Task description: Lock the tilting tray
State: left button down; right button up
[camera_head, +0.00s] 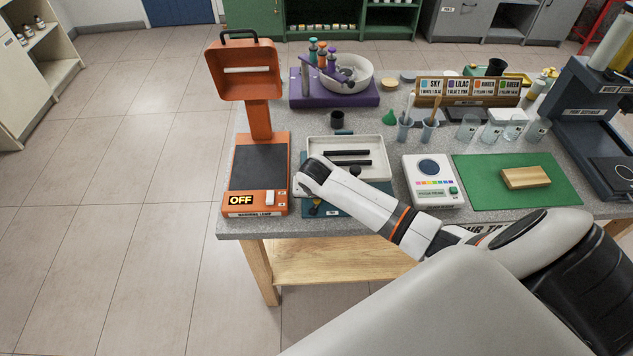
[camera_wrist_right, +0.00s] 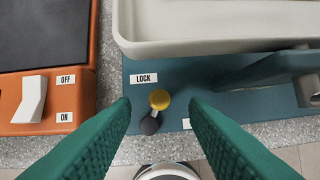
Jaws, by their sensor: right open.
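The tilting tray (camera_head: 378,146) is a shallow white tray with dark bars in it, on a teal base (camera_wrist_right: 205,80). Its pale rim (camera_wrist_right: 150,48) crosses the top of the right wrist view. A label reading LOCK (camera_wrist_right: 143,78) is on the base. My left gripper is not in view.
An orange warming lamp (camera_head: 258,205) reading OFF stands left of the tray; its white switch (camera_wrist_right: 30,99) is near my left-hand finger. A white device (camera_head: 432,183) and a green mat (camera_head: 480,175) with a wooden block lie to the right. A purple stand (camera_head: 310,93) is behind.

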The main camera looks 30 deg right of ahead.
aim_at(315, 201)
jog(key=shift+x, duration=1.5)
grip_shut()
jog(key=shift+w+a+r+n+y+p, duration=0.1)
jog(key=shift+n+y+p, duration=0.05)
jog(key=shift+n+p, duration=0.35)
jog(key=shift+w+a+r+n+y+p, duration=0.1)
jog(key=shift+n+y+p, duration=0.05)
jog(key=shift+n+p, duration=0.3)
jog(key=shift+w+f+n+t+y+p, duration=0.1)
jog(key=shift+n+t+y+p, duration=0.25)
jog(key=shift+n, duration=0.8)
jog(key=shift+w+a+f+n+y, duration=0.1)
jog(key=shift+n+y, duration=0.1)
jog(key=shift+n, duration=0.15)
jog(key=shift+w+a+n+y, duration=0.1)
jog(key=shift+n+y, duration=0.05)
jog(key=shift+n, duration=0.2)
grip_release()
